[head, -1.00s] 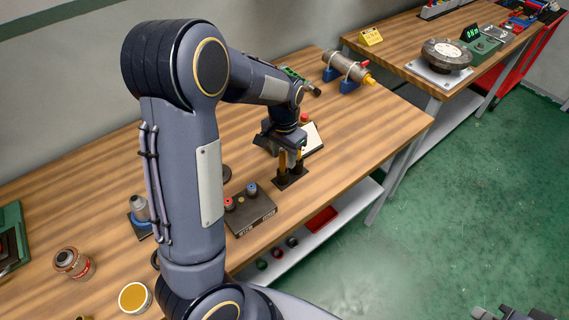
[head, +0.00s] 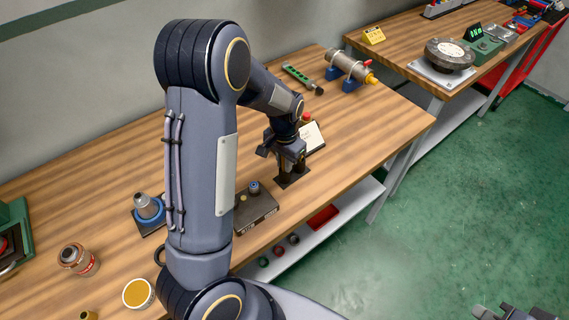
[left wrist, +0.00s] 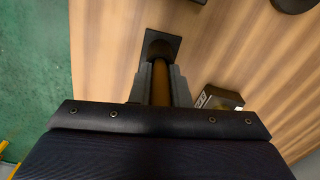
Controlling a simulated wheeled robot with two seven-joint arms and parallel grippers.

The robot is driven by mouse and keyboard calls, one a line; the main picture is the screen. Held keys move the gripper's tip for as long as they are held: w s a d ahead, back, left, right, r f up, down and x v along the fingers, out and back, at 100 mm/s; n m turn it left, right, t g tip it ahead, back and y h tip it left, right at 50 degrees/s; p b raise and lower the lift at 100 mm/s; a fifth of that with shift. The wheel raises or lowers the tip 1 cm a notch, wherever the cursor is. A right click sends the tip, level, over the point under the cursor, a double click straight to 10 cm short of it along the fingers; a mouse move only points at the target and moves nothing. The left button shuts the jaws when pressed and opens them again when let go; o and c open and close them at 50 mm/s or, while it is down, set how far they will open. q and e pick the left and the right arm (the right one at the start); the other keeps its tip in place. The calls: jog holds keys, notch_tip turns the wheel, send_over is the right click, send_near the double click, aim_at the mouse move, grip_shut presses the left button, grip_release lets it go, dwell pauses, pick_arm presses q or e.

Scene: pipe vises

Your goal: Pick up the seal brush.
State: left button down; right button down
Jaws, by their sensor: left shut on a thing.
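The seal brush shows in the left wrist view as a brown upright handle (left wrist: 160,85) between my left fingers. Its lower end meets a square black holder (left wrist: 172,43) on the bench. In the head view the black holder (head: 293,181) stands near the bench's front edge. My left gripper (head: 290,168) comes down over it and is shut on the brush handle; the brush is mostly hidden there. The brush still appears to be in the holder. My right gripper (head: 508,313) is only a dark piece at the bottom right edge, so its jaws cannot be made out.
A dark block with knobs (head: 256,208) sits left of the holder. A white sign (head: 312,136) is behind it. A clamped pipe (head: 348,66) and a green tool (head: 302,79) lie farther back. Jars (head: 77,258) stand at left. Bench wood to the right is clear.

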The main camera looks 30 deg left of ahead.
pick_arm(q)
jog(key=shift+r, duration=0.15)
notch_tip(320, 180, up, 10)
jog(key=shift+f+b, duration=0.1)
jog(key=shift+b, duration=0.45)
